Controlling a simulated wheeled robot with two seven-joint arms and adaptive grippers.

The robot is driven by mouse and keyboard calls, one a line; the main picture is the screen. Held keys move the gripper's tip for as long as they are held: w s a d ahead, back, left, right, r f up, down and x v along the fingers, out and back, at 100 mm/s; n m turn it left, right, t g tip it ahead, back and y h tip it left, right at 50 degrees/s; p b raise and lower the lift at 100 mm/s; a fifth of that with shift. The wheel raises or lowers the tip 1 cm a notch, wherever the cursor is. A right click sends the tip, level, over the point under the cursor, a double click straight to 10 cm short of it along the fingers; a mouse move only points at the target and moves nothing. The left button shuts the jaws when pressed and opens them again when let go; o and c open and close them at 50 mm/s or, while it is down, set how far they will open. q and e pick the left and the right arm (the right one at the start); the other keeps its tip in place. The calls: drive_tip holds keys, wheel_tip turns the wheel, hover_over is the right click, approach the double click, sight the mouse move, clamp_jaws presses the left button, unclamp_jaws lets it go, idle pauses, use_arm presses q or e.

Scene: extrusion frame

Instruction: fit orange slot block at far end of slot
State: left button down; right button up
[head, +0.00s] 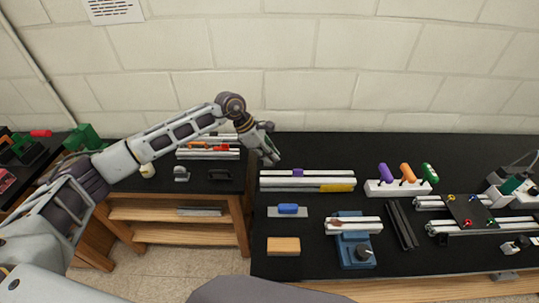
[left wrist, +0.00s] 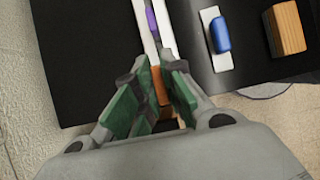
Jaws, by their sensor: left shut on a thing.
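My left gripper (head: 270,160) is over the left end of a pale slotted extrusion (head: 275,183) near the back of the black bench. In the left wrist view its green-padded fingers (left wrist: 160,88) are shut on the orange slot block (left wrist: 162,84). The block is close to the near end of the extrusion (left wrist: 168,38); I cannot tell whether it sits in the slot. In the head view I cannot make the block out. A purple block (head: 298,173) sits along the extrusion and also shows in the left wrist view (left wrist: 151,20). My right gripper is not in view.
A blue-handled float (head: 288,210) and a wooden block (head: 284,246) lie in front of the extrusion. A yellow piece (head: 337,188) is on its front side. A white stand with colored handles (head: 398,187) is to the right. A floor gap separates the left bench.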

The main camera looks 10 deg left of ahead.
use_arm(q)
drive_tip(key=shift+f+b, duration=1.7)
drive_tip(key=shift+f, duration=0.7)
drive_tip(key=shift+b, duration=0.9)
idle(1.0)
drive_tip(key=shift+f+b, duration=1.4)
drive_tip(key=shift+f, duration=0.05)
idle(0.7)
drive_tip(key=c, duration=1.4)
unclamp_jaws()
drive_tip(key=shift+c, duration=0.2)
drive_tip(key=shift+a+r, duration=0.1)
drive_tip(key=shift+r, duration=0.05)
drive_tip(key=v, duration=1.1)
drive_tip(key=shift+a+r, duration=0.2)
drive_tip(key=shift+r, duration=0.05)
